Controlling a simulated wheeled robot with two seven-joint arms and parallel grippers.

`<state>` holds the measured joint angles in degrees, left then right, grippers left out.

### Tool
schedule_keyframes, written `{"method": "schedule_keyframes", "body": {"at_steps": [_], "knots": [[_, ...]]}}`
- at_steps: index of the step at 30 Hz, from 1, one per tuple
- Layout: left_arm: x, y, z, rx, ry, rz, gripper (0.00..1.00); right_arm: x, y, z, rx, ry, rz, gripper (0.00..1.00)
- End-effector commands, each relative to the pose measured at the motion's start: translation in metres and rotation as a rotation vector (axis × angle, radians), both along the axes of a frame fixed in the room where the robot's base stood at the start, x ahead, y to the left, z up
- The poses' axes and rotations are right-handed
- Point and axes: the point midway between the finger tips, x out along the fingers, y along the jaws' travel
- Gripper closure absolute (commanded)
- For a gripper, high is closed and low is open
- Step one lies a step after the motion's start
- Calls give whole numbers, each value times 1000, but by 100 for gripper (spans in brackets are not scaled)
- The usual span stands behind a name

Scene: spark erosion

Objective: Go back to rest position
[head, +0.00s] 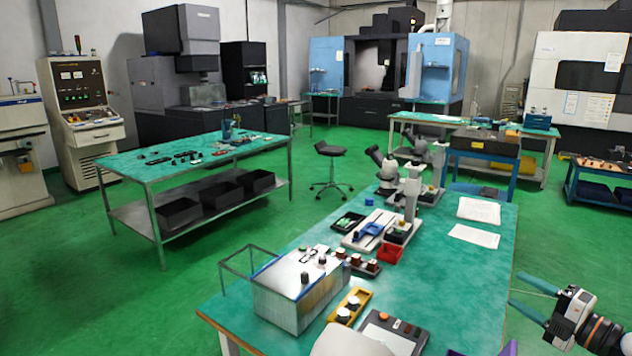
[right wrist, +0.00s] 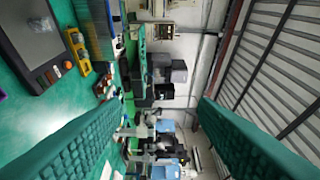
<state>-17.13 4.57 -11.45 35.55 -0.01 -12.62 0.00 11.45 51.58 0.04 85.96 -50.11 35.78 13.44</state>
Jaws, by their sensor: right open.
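My right gripper (head: 533,299) is at the lower right in the head view, off the right edge of the green-topped table (head: 455,285). Its two teal fingers are spread apart with nothing between them. In the right wrist view its padded fingers (right wrist: 150,145) stand wide apart at the lower left and lower right, with the room showing between them. My left gripper is not in the head view.
The table bears a metal box (head: 300,295), a yellow tray (head: 349,306), a touch-screen device (head: 392,335), a red bin (head: 390,252), microscopes (head: 410,195) and papers (head: 474,235). A second table (head: 120,165) stands at the left. Green floor (head: 215,240) lies clear between them.

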Motion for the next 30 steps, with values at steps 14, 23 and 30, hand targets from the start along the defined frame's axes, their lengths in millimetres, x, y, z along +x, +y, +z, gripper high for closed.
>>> {"method": "schedule_keyframes", "body": {"at_steps": [14,23,30], "knots": [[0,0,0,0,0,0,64,22,-144,-22,732,154,-761,46],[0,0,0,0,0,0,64,-10,-135,-193,801,404,-903,46],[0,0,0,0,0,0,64,-83,-97,-356,841,670,-1044,46]]}}
